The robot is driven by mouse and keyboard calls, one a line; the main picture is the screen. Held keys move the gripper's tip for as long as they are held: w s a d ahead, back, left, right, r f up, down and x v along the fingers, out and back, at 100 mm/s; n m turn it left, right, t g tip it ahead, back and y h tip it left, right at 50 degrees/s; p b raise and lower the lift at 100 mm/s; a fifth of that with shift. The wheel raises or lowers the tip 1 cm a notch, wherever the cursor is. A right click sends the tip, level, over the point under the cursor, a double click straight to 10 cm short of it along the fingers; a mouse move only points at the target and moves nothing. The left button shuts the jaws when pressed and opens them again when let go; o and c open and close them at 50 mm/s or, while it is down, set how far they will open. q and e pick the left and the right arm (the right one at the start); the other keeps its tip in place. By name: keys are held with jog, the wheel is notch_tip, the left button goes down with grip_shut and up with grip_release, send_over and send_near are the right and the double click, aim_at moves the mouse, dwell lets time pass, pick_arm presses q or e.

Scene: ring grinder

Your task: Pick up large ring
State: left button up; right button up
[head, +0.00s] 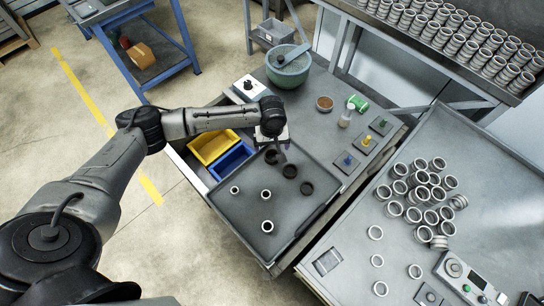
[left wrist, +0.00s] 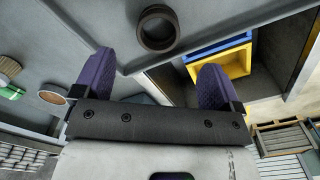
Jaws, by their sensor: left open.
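Three dark, larger rings lie in a row in the grey tray (head: 235,210): one (head: 270,156) near the back corner by my gripper, one (head: 289,171) in the middle, and one (head: 306,188) to the right. Three smaller pale rings (head: 265,194) lie in the same tray. My left gripper (head: 280,149) is over the tray's back end, above the dark rings. In the left wrist view, its purple fingers (left wrist: 155,82) are spread and empty. One dark ring (left wrist: 158,14) shows beyond the fingertips, apart from them. My right gripper is not in view.
A yellow bin (head: 212,146) and blue bin (head: 231,160) sit left of the tray. A green bowl (head: 289,72) stands behind. Buttons on plates (head: 366,140) lie to the right. Many pale rings (head: 420,190) crowd the right table.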

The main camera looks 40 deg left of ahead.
aim_at(272, 159)
pick_arm(q)
jog(key=shift+w+f+b, duration=0.1)
jog(key=shift+f+b, duration=0.25)
jog(key=shift+f, duration=3.8)
jog(key=shift+c, duration=0.2)
jog(key=c, duration=1.1)
